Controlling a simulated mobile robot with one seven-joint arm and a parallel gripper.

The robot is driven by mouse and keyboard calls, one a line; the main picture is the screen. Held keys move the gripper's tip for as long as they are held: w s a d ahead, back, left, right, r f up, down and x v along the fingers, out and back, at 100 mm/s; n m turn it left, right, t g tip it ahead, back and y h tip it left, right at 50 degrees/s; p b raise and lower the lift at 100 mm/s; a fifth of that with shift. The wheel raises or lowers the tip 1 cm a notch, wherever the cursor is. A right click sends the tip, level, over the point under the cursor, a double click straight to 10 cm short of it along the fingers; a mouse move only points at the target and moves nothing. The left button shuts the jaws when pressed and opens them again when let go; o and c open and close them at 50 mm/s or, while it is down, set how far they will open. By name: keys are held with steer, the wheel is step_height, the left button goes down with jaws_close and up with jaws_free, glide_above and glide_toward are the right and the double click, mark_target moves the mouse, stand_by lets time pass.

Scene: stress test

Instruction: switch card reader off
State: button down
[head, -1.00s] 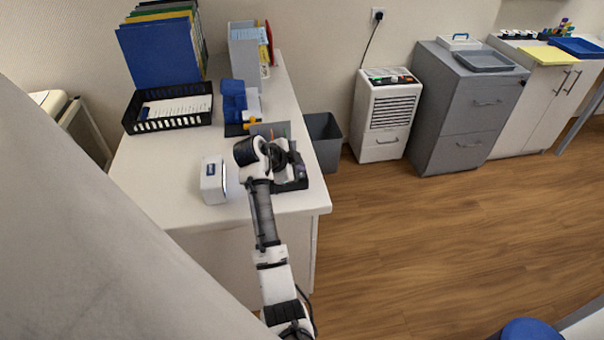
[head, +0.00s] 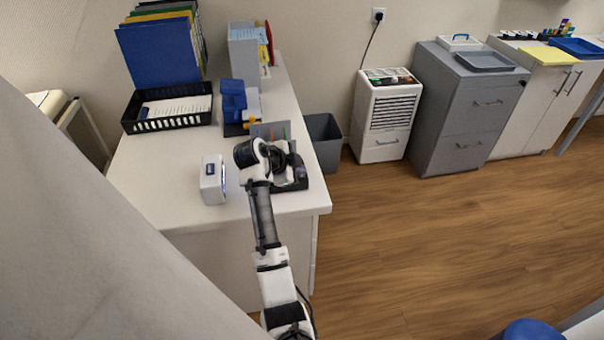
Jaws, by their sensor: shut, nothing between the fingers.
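A small white box-shaped device (head: 211,183) stands upright near the desk's front edge, with a dark blue patch on top and a pale bluish glow along its right side. It may be the card reader; I cannot read any label or make out a switch. My gripper (head: 284,166) is at the end of my arm, to the right of the white device and apart from it, low over the desk. It is shut and empty; my wrist partly hides its fingers. A black item (head: 298,182) shows beside and under my gripper, mostly hidden.
A blue device (head: 234,101) and a grey upright panel (head: 262,130) stand behind my gripper. A black tray (head: 168,124) with papers and blue binders (head: 158,54) are farther back. The white desk (head: 160,190) is clear around the white device. A grey bin (head: 326,142) stands right of the desk.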

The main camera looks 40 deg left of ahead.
stand_by(0.3)
steer(key=shift+r, duration=0.5)
steer(key=shift+r+p, duration=0.1)
steer(key=shift+p, duration=0.2)
step_height(320, 180, up, 6)
steer(key=p, duration=0.3)
stand_by(0.4)
